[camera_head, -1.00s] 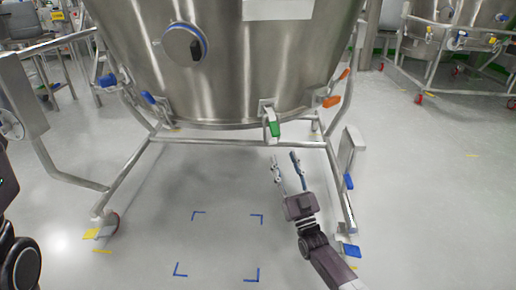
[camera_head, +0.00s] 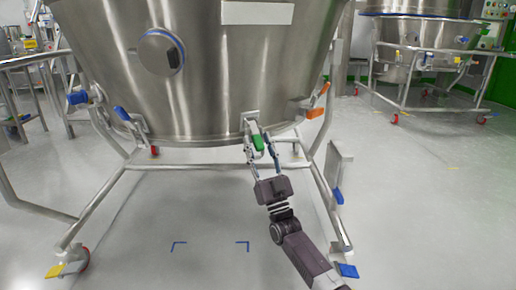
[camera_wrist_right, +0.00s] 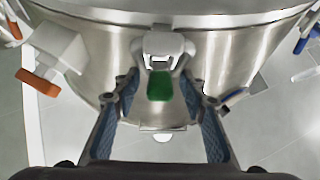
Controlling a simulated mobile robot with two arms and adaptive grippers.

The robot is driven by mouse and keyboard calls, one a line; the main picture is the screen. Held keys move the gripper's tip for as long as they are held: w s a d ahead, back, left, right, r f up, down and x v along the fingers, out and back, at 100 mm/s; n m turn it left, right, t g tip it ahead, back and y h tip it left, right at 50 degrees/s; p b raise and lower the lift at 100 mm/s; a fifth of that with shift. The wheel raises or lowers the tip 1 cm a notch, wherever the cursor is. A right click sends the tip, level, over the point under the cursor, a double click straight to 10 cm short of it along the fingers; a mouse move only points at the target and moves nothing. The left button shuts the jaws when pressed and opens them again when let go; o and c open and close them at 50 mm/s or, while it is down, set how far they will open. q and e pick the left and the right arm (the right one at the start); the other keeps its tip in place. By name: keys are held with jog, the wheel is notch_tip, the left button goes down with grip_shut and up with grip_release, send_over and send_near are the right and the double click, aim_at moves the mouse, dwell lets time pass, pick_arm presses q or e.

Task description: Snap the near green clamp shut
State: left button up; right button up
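The near green clamp (camera_head: 258,143) hangs at the lower front rim of the big steel vessel (camera_head: 215,90). It has a pale metal bracket and a green handle tip. In the right wrist view the green tip (camera_wrist_right: 160,86) lies between my fingers, with a gap on each side. My right gripper (camera_head: 261,152) is open, its fingers pointing up at the clamp from below, one on each side. Whether a finger touches the clamp cannot be told. My left gripper is not in view.
Orange clamps (camera_head: 316,112) sit to the right on the vessel, and a blue clamp (camera_head: 123,114) to the left. A steel frame with legs (camera_head: 108,195) surrounds the vessel. The floor below is clear, with blue corner marks (camera_head: 242,246). Another vessel (camera_head: 412,62) stands back right.

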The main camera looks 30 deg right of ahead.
jog(key=shift+w+r, duration=0.1)
grip_shut()
dwell(0.3)
